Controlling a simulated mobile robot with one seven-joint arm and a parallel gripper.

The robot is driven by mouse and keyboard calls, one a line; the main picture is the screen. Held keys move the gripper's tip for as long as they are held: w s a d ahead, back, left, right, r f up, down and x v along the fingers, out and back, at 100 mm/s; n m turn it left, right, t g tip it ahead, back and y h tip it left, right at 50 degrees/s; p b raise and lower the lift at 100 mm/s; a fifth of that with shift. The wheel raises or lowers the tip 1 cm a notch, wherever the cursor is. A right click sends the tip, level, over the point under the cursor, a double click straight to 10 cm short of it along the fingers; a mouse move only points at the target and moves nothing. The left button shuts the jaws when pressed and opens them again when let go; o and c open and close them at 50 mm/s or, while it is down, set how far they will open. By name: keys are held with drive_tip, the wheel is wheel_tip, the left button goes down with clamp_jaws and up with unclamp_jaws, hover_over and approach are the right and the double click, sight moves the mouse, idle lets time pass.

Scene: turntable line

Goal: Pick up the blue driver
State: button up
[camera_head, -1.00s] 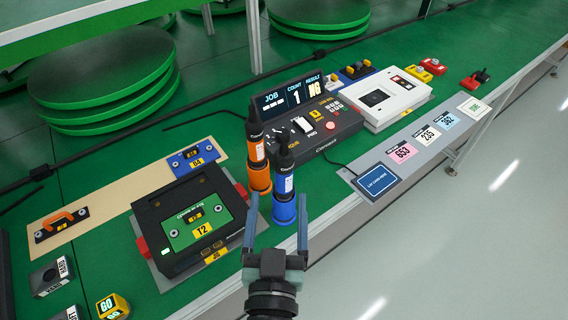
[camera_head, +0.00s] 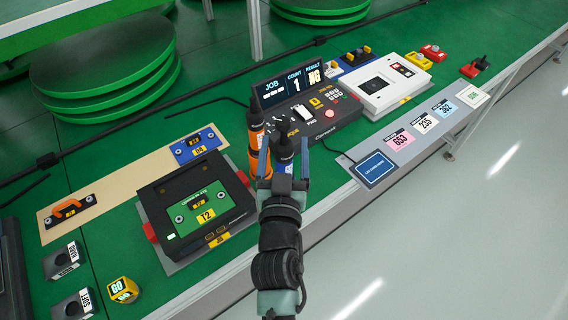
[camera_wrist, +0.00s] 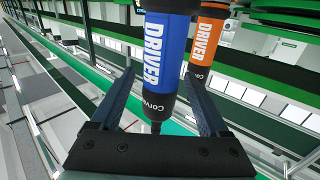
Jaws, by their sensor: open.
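The blue driver (camera_head: 284,157) stands on the green bench, mostly hidden behind my gripper (camera_head: 284,160) in the head view. In the wrist view the blue driver (camera_wrist: 165,60), with white lettering, lies between the two open fingers of my gripper (camera_wrist: 160,90). I see gaps at its sides, and its narrow dark tip points toward the palm. The orange driver (camera_head: 257,140) stands just left of the blue one; it also shows in the wrist view (camera_wrist: 208,40), behind and to the right of the blue driver.
A black device (camera_head: 197,209) with a green T2 panel lies left of the drivers. A controller with a display (camera_head: 305,120) stands behind them. A dark blue card pad (camera_head: 375,169) lies to the right. The floor at the right is clear.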

drive_tip(key=shift+w, duration=1.05)
clamp_jaws()
idle(0.4)
drive_tip(key=shift+r, duration=0.1)
